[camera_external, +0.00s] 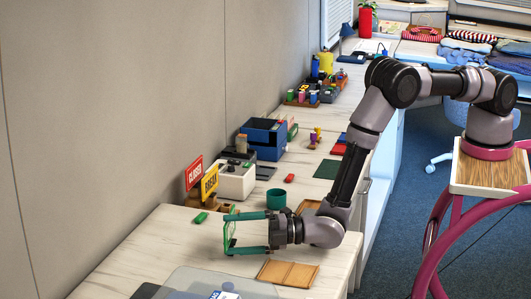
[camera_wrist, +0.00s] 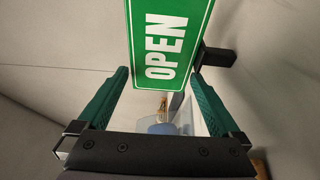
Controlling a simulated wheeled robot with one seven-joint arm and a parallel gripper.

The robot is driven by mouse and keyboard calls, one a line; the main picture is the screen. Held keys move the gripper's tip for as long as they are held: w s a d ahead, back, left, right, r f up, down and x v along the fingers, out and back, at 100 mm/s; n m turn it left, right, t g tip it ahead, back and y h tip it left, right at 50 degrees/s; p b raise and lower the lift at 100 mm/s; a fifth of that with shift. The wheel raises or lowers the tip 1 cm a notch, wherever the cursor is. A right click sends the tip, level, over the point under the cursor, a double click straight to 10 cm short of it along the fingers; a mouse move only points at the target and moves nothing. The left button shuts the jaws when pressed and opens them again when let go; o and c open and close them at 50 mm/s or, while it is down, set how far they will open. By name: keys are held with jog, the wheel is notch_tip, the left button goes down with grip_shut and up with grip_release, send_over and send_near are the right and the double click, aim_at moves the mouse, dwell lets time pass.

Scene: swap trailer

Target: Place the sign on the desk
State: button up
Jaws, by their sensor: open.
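A green sign with white "OPEN" lettering (camera_wrist: 165,40) stands straight ahead in the wrist view, its near end between my fingertips. A black block (camera_wrist: 220,58) sits beside it on the right. My gripper (camera_external: 230,234) has green fingers spread wide, low over the near part of the desk (camera_external: 150,240). In the wrist view my gripper (camera_wrist: 160,76) shows a gap between each finger and the sign. In the external view the green sign is hard to separate from the fingers. A red "CLOSED" sign (camera_external: 194,173) and a yellow "BREAK" sign (camera_external: 210,184) stand in a wooden holder.
A small green object (camera_external: 200,217) lies near the holder. A teal cup (camera_external: 276,198) and a white box (camera_external: 236,180) stand behind my gripper. A wooden tray (camera_external: 288,273) lies in front, with a clear grey lid-like item (camera_external: 205,283) to its left.

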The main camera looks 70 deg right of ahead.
jog(key=shift+x, duration=2.65)
jog(key=c, duration=1.2)
